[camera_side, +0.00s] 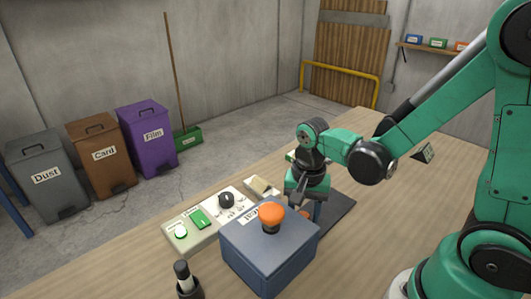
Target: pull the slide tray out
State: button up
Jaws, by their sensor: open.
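A blue-grey box (268,252) with an orange knob (271,214) on top stands on the wooden table. A dark flat plate (339,211) lies behind it to the right; I cannot tell whether this is the slide tray. No tray handle can be made out, and the box hides part of the area behind it. My gripper (306,203) points down just behind the box, over the near part of the dark plate. It is open, with its fingertips partly hidden by the box and knob. I see nothing held in it.
A control panel (204,238) with a green switch and a dark dial lies left of the box. A dark bottle (187,282) stands at the front edge. A small black sign (424,153) stands at the back right. The table between plate and sign is clear.

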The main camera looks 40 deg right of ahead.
jog(key=shift+f, duration=0.8)
grip_shut()
dwell(1.0)
